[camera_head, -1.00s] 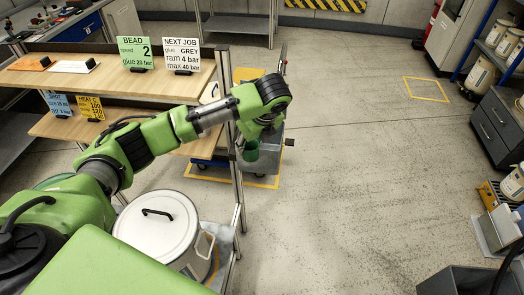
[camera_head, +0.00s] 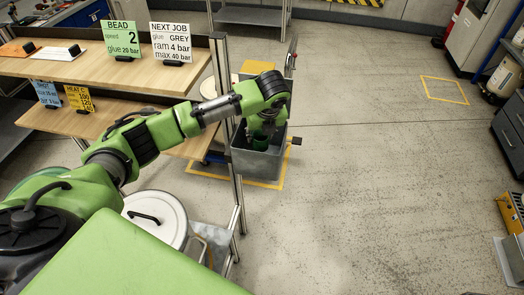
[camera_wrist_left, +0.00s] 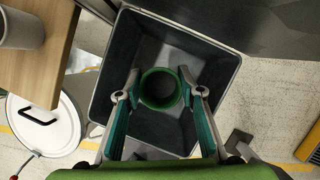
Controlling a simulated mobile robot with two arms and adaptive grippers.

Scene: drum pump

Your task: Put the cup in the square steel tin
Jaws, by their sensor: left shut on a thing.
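The green cup (camera_head: 261,144) is upright in my left gripper (camera_head: 263,132). In the left wrist view I look down into the cup (camera_wrist_left: 159,103), with the two fingers of the gripper (camera_wrist_left: 160,88) closed on its opposite sides. The square steel tin (camera_head: 254,167) stands open below my left arm. Its grey inner walls (camera_wrist_left: 118,62) surround the cup in the left wrist view. The cup is within the outline of the tin's opening; how deep it sits is hard to tell, and its base is hidden. My right gripper is not in view.
A wooden shelf (camera_head: 110,65) with label cards and a metal post (camera_head: 222,80) stand left of the tin. A white lidded pot (camera_head: 158,210) is at the lower left. The floor (camera_head: 370,190) to the right is clear.

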